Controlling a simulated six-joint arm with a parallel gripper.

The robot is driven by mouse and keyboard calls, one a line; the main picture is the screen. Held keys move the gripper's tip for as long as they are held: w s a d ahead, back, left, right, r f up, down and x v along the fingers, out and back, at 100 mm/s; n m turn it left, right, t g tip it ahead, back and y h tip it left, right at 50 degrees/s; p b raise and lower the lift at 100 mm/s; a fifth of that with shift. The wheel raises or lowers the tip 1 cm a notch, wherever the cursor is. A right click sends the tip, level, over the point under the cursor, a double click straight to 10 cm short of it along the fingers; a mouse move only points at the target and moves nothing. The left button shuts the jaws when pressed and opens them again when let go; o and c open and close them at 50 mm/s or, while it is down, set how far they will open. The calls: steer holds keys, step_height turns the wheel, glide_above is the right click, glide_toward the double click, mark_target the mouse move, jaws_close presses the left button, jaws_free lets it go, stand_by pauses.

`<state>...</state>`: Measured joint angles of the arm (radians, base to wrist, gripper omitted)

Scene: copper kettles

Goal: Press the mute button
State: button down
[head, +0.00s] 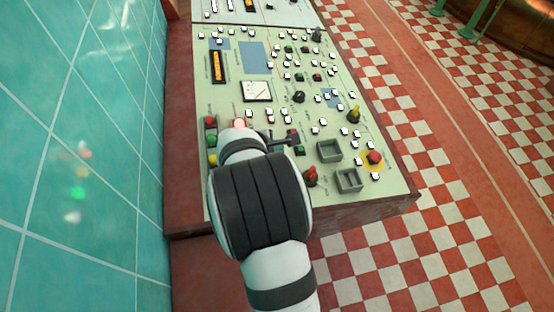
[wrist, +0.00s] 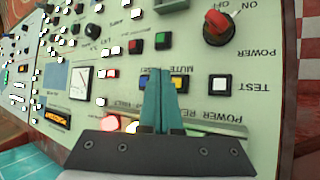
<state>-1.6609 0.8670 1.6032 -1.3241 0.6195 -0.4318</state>
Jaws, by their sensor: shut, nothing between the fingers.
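In the wrist view, where lettering is upside down, a label that seems to read MUTE stands just above a blue button (wrist: 146,82) and a yellow button (wrist: 181,83). My gripper (wrist: 160,70) has its teal fingers together, with nothing between them. The fingers lie across the view between these two buttons and partly cover them and the label. I cannot tell which button the label belongs to, or whether the fingertips touch the panel. A white button (wrist: 219,84) sits right of the yellow one, beside the TEST label. In the head view, my wrist hides this part of the panel.
A red rotary power switch (wrist: 219,27) stands up from the sloping panel (head: 225,185). Green (wrist: 163,40) and dark red (wrist: 135,46) buttons are close by. A lit red lamp (head: 239,123) and a white meter (head: 257,91) are near my wrist. A teal tiled wall (head: 80,120) borders the left.

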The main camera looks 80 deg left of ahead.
steer(key=shift+w+r, duration=0.15)
steer(key=shift+r, duration=0.55)
steer(key=shift+w+r, duration=0.15)
steer(key=shift+r, duration=0.55)
steer(key=c, duration=1.5)
jaws_free()
steer(key=shift+c, duration=0.2)
